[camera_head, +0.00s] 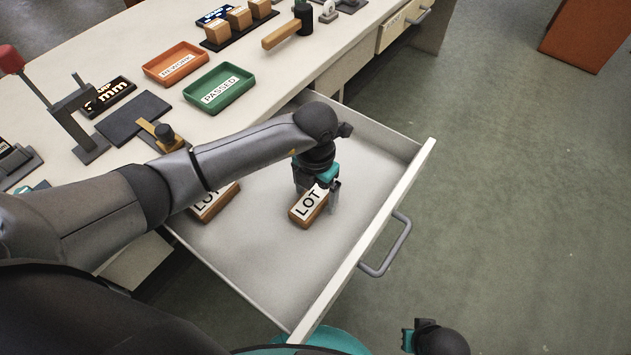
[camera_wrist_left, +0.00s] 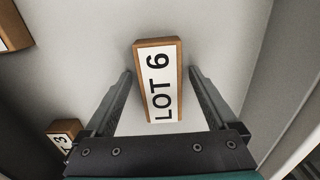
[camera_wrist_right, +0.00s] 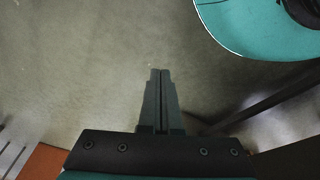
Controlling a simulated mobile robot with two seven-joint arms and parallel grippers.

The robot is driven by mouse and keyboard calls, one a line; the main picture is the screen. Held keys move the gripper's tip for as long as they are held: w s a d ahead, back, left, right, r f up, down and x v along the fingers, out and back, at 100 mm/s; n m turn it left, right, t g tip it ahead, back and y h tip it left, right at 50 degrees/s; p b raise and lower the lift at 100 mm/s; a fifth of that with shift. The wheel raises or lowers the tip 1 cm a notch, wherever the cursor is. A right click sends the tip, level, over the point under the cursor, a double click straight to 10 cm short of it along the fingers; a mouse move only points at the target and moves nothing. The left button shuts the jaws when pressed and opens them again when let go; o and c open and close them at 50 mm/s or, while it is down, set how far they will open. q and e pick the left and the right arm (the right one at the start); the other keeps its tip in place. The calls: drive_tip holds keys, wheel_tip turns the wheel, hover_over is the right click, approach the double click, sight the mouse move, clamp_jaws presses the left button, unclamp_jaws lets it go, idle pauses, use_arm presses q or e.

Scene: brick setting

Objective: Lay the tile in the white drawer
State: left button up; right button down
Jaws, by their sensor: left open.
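A wooden tile with a white label reading LOT 6 (camera_head: 304,210) lies in the white drawer (camera_head: 385,215), which is pulled out. It also shows in the left wrist view (camera_wrist_left: 160,88). My left gripper (camera_head: 326,196) is open over the tile. Its fingers stand on either side of it, with a gap on each side in the left wrist view. In the head view the arm hides part of the drawer. My right gripper (camera_wrist_right: 160,75) is shut and empty above the floor, with its fingers together.
Another LOT tile (camera_head: 214,203) lies in the drawer, partly behind my arm. The left wrist view shows a tile marked 3 (camera_wrist_left: 64,130) and a tile edge (camera_wrist_left: 14,28). A green PASSED tray (camera_head: 219,89) and an orange tray (camera_head: 175,64) stand on the bench.

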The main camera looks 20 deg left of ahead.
sight(316, 194)
use_arm(q)
wheel_tip(316, 194, up, 12)
drive_tip(key=p, duration=0.4)
use_arm(e)
drive_tip(key=s+d+f, duration=0.4)
drive_tip(key=s+f, duration=0.1)
drive_tip(key=f, duration=0.1)
drive_tip(key=shift+s+d+f+h, duration=0.25)
drive_tip(key=shift+s+d+h, duration=0.05)
drive_tip(key=shift+s, duration=0.05)
use_arm(q)
drive_tip(key=shift+r, duration=0.1)
